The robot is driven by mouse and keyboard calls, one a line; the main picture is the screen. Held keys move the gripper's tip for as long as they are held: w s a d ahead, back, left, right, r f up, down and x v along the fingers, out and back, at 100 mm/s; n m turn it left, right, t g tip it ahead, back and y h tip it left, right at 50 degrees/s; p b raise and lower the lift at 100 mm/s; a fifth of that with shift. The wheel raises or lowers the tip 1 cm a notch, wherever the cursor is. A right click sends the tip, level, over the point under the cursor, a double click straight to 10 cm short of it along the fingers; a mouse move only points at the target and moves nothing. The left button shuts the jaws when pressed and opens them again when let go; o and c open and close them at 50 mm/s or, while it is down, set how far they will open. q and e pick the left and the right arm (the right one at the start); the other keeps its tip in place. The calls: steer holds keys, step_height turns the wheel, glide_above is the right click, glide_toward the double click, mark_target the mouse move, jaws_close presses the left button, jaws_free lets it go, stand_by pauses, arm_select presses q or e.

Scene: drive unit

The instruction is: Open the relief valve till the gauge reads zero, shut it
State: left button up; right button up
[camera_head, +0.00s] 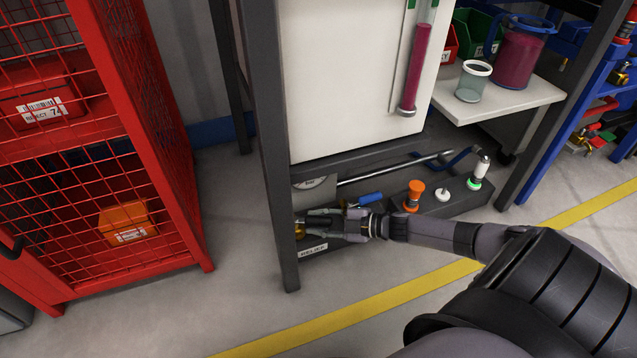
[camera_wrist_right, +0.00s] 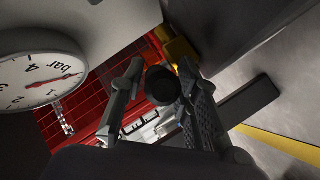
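The relief valve's round black knob (camera_wrist_right: 162,85) sits between the two fingers of my right gripper (camera_wrist_right: 162,72) in the wrist view. The fingers are spread on either side of it, and I see no clear grip. In the head view, my right gripper (camera_head: 322,224) reaches in low beside the RELIEF label (camera_head: 313,250) and hides most of the valve. A brass part (camera_head: 299,230) shows past the fingertips. The gauge (camera_wrist_right: 36,72) has a white dial marked bar and a red needle off to one side; the exact reading is unclear. My left gripper is not in view.
A blue lever handle (camera_head: 370,198) lies just above my right gripper. An orange knob (camera_head: 414,195) and a white, green-ringed one (camera_head: 479,172) stand along the base. The dark frame post (camera_head: 271,150) is close to the fingertips. A red mesh cage (camera_head: 140,150) stands left.

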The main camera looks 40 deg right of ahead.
steer(key=shift+o, duration=1)
steer(key=v, duration=1.2)
steer(key=shift+d, duration=0.1)
